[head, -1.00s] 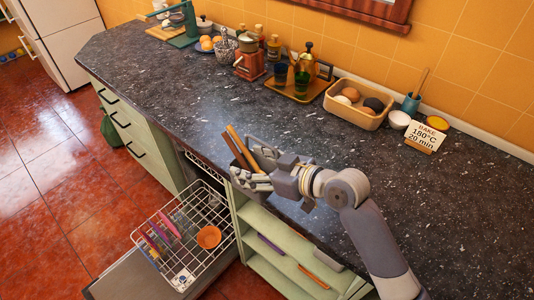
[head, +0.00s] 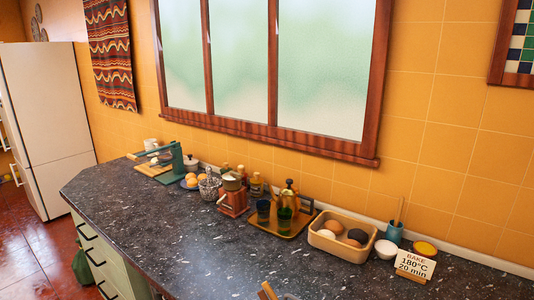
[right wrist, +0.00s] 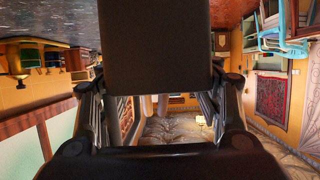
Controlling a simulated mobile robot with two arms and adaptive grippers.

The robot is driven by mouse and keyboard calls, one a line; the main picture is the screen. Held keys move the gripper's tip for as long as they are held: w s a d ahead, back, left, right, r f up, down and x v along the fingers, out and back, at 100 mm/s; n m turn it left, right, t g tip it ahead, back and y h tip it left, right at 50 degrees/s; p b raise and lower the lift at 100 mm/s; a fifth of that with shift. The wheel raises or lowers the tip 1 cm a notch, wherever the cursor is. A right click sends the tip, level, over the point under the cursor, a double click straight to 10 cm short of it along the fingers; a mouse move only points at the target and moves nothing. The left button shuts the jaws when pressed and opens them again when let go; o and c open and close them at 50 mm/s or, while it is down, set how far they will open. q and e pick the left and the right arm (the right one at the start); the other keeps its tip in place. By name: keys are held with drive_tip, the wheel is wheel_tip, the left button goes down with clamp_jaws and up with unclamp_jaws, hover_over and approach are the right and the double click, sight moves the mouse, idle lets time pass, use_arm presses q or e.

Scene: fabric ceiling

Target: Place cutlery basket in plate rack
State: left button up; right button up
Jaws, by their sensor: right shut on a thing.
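The brown wooden handle tops of the cutlery in the cutlery basket (head: 267,291) show at the bottom edge of the head view, in front of the counter. The basket below them is cut off by the frame. In the right wrist view my right gripper (right wrist: 160,105) is close up, its dark linkages on both sides. A dark flat-faced block (right wrist: 155,45) fills the space between them; its detail is too dark to read. The right gripper is shut on the basket. The plate rack is outside the current views. My left gripper is not in view.
The dark speckled counter (head: 150,225) has clear room at left. A fridge (head: 45,115) stands far left.

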drive_tip(key=w+d+f+v, duration=0.1)
drive_tip(key=w+d+v, duration=0.1)
drive_tip(key=v, duration=1.2)
drive_tip(key=shift+d, duration=0.5)
drive_tip(key=shift+s+f, duration=0.1)
drive_tip(key=shift+s, duration=0.05)
